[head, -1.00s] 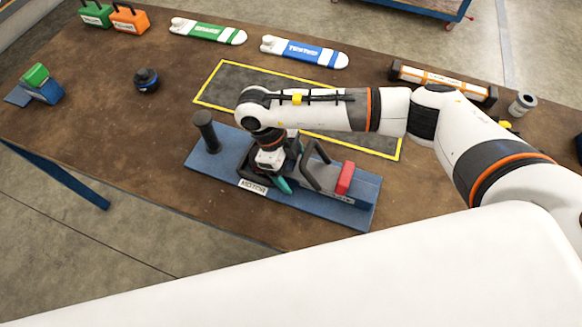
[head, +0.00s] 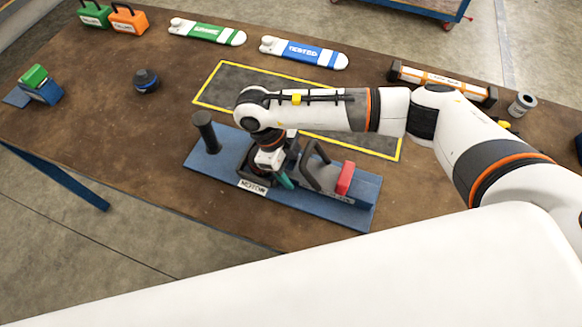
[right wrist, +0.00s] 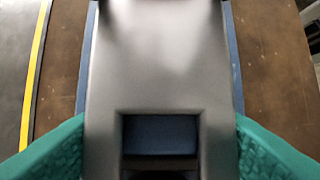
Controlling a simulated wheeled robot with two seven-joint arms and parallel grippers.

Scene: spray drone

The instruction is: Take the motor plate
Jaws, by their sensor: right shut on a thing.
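A blue base board (head: 205,167) lies on the brown bench, with a dark holder on it labelled MOTOR (head: 252,187). My right gripper (head: 270,178) points down into this holder, and one teal finger shows on its right side. In the right wrist view, a grey part (right wrist: 155,70), which looks like the motor plate, lies between the two teal fingers (right wrist: 160,150). They are shut on its sides. It has a square opening with blue and dark surfaces behind. In the head view, my wrist and gripper hide most of it. My left gripper is out of view.
On the board stand a black post (head: 206,132), a dark looped handle (head: 313,165) and a red block (head: 345,178). Behind is a yellow-outlined mat (head: 225,85). Green (head: 205,32) and blue (head: 303,52) labelled pieces lie farther back.

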